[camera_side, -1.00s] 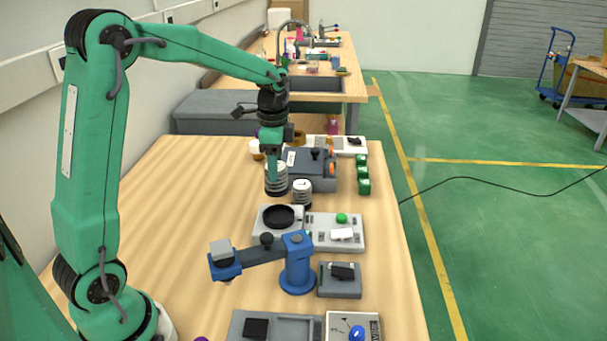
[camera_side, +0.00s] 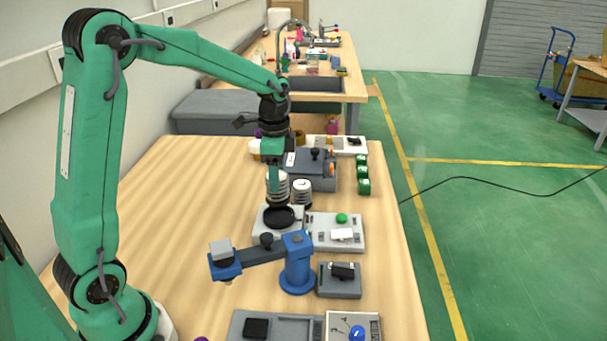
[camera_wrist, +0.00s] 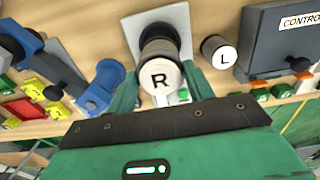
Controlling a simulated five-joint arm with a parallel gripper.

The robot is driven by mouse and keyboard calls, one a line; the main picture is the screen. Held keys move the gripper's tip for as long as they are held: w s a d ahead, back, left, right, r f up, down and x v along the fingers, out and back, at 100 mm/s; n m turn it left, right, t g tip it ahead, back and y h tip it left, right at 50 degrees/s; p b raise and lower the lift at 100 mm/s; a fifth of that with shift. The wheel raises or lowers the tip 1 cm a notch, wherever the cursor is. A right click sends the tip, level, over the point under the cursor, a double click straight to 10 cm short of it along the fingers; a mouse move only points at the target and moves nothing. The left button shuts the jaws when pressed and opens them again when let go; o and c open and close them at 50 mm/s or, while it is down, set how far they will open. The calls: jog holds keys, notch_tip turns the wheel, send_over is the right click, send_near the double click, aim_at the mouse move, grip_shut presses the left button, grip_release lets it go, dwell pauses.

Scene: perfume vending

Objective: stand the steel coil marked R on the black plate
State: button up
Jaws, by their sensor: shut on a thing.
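The steel coil marked R (camera_wrist: 160,78) is between the jaws of my gripper (camera_wrist: 160,90), its white lettered top facing the wrist camera. In the side view the coil (camera_side: 277,190) is upright, over the back part of the round black plate (camera_side: 279,217). My gripper (camera_side: 276,178) is shut on it from above. I cannot tell whether the coil's bottom touches the plate; the back of the plate is hidden by it.
A second coil marked L (camera_wrist: 219,51) stands just right of mine. The plate is on a light grey unit (camera_side: 260,228) beside a panel with a green button (camera_side: 341,218). A blue jib (camera_side: 296,265) stands in front. A grey control box (camera_side: 312,170) is behind.

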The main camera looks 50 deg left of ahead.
jog(key=shift+f, duration=2)
jog(key=shift+f, duration=0.7)
dwell(1.0)
jog(key=o, duration=1.4)
jog(key=shift+o, duration=0.2)
jog(key=shift+r, duration=0.15)
jog(key=shift+r, duration=3.35)
